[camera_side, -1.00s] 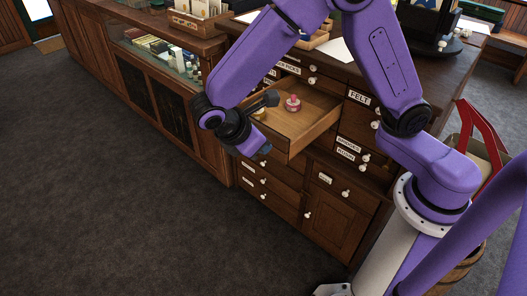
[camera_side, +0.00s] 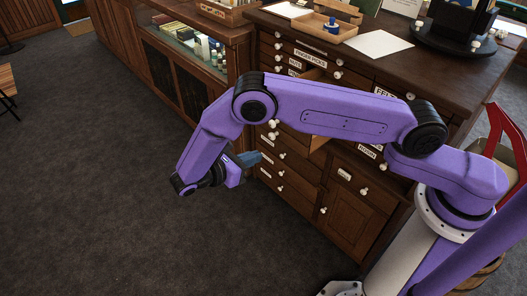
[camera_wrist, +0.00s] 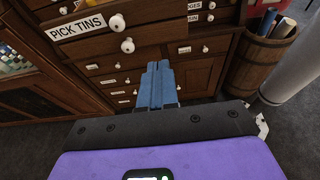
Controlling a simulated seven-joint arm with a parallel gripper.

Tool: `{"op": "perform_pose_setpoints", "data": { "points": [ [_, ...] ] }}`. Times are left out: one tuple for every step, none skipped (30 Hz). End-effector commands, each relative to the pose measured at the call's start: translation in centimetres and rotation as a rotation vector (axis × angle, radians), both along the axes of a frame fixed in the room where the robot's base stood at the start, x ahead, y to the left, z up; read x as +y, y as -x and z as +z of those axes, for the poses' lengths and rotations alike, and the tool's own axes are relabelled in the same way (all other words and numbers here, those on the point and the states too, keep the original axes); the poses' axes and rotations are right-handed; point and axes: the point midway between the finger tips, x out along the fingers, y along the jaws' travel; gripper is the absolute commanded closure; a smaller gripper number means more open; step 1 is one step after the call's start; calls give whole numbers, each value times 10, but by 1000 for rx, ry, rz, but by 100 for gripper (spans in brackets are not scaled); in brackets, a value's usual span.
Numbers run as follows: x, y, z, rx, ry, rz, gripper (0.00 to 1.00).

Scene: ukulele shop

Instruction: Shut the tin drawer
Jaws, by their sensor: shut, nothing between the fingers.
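The tin drawer, whose front carries the label PICK TINS (camera_wrist: 77,27), fills the upper left of the wrist view. It has a white knob (camera_wrist: 117,22). In the side view the drawer (camera_side: 318,143) sticks out of the cabinet, open, and my arm hides most of it, including its contents. My gripper (camera_side: 250,158) is in front of the cabinet, lower than the drawer and apart from it. Its blue fingers (camera_wrist: 157,82) are together and empty in the wrist view, aimed towards the lower drawers.
The dark wood cabinet (camera_side: 350,215) has several small knobbed drawers and a lower door. A glass-fronted counter (camera_side: 185,45) stands to the left. A wooden barrel (camera_wrist: 262,62) stands at the right in the wrist view. The carpet (camera_side: 90,190) in front is clear.

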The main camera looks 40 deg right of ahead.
Motion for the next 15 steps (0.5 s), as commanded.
{"op": "perform_pose_setpoints", "data": {
  "points": [
    [-8, 0, -2, 2, 1, -3, 100],
    [-13, 0, -3, 2, 2, -3, 100],
    [-20, 0, -5, 2, 1, -3, 100],
    [-25, 0, -7, 2, 2, -4, 100],
    [-30, 0, -9, 2, 1, -4, 100],
    [-38, 1, -11, 2, 1, -4, 100],
    [-43, 0, -13, 2, 1, -4, 100],
    [-48, 0, -15, 2, 1, -3, 100],
    [-56, 0, -17, 2, 1, -4, 100],
    [-61, 1, -18, 2, 0, -4, 100],
    [-66, 1, -20, 1, 0, -4, 100],
    [-73, 1, -22, 2, 1, -4, 100],
    [-78, 1, -24, 2, 0, -3, 100],
    [-83, 1, -26, 1, -1, -4, 100],
    [-90, 1, -26, 1, 0, -4, 100]
  ]
}}
